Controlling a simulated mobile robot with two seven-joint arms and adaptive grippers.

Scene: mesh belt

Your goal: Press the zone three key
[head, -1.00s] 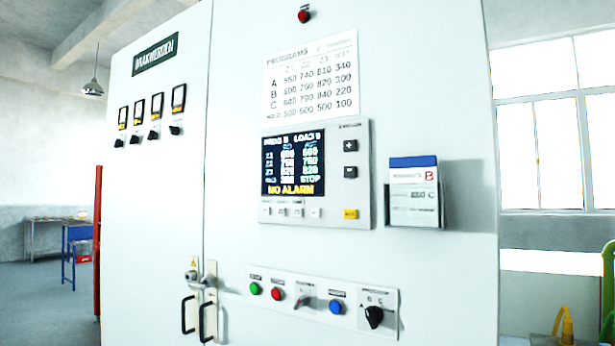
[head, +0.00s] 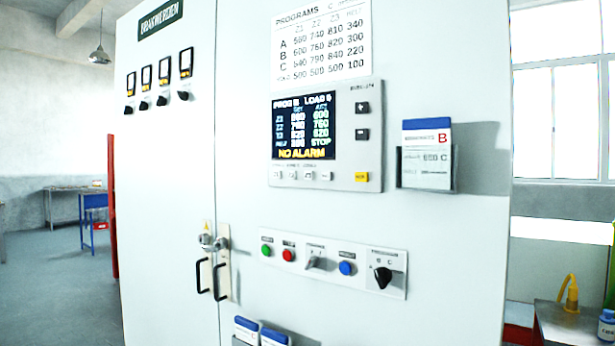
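The control panel (head: 376,120) is a grey unit on the white cabinet front. Its screen (head: 304,126) shows rows of zone values, "STOP" and "NO ALARM". Several small white keys sit in a row under the screen. The third from the left (head: 308,176) may be the zone three key, but the labels are too small to read. A yellow key (head: 361,177) is at the row's right end. A plus key (head: 362,107) and a minus key (head: 362,134) are right of the screen. Neither of my grippers is in view.
A lower strip holds a green button (head: 266,250), a red button (head: 288,255), a blue button (head: 347,268) and a black selector (head: 382,277). A card holder (head: 428,180) sticks out right of the panel. Door handles (head: 221,280) project at left. Nothing blocks the keys.

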